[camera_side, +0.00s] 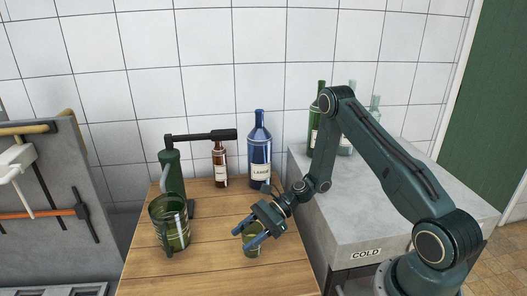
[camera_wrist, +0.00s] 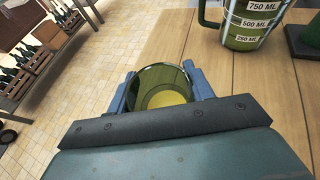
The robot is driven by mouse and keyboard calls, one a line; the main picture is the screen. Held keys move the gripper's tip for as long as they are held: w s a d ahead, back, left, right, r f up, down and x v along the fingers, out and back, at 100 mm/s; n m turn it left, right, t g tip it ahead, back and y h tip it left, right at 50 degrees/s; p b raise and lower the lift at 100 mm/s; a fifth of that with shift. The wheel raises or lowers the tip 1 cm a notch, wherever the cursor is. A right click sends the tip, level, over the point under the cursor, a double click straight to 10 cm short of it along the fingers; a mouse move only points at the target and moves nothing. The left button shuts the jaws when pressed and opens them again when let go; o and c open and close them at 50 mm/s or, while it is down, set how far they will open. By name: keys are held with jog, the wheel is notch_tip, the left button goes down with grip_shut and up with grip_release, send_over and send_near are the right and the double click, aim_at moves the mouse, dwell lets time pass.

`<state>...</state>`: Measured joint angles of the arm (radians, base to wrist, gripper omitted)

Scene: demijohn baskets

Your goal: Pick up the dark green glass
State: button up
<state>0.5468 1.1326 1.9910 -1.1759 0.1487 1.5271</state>
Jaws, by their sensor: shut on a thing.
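The dark green glass (camera_side: 252,249) is a small tumbler at the front of the wooden table, and it also shows in the wrist view (camera_wrist: 161,78). My gripper (camera_side: 252,232) is shut on it, with one blue finger on each side in the wrist view (camera_wrist: 161,90). I look down into its open mouth and see a yellowish-green bottom. The glass looks upright. I cannot tell whether its base touches the table. The gripper body hides its near side in the wrist view.
A green measuring jug (camera_side: 169,226) stands on the wooden table (camera_side: 215,270) to the left, before a dark green corking device (camera_side: 174,172). A brown bottle (camera_side: 220,165) and a blue bottle (camera_side: 260,150) stand at the back. A grey COLD counter (camera_side: 365,215) adjoins right, with green bottles (camera_side: 318,125).

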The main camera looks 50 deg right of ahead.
notch_tip(320, 180, up, 16)
jog(key=shift+f, duration=0.2)
dwell(1.0)
jog(key=shift+r, duration=0.15)
dwell(0.9)
